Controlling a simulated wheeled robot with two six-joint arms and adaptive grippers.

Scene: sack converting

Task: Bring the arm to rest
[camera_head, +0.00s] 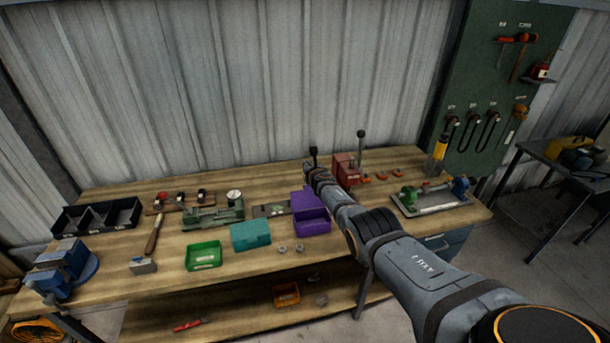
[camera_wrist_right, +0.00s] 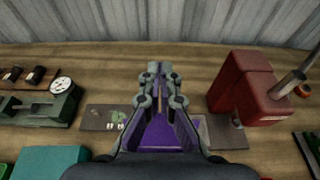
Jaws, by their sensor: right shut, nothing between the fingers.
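My right arm reaches in from the lower right of the head view, over the bench (camera_head: 130,205). Its gripper (camera_head: 315,172) is above the back part of the bench, left of a red machine with a lever (camera_head: 345,168). In the right wrist view the gripper (camera_wrist_right: 160,72) has its fingers together, with nothing held. A purple bin (camera_head: 312,222) is below the gripper and shows between and behind the fingers in the wrist view (camera_wrist_right: 158,135). The red machine stands to the right there (camera_wrist_right: 245,90). My left gripper is not in view.
A dial gauge fixture (camera_head: 215,212), black tray (camera_head: 97,216) and blue vise (camera_head: 62,268) stand left. A tray fixture (camera_head: 435,199) is right of my arm.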

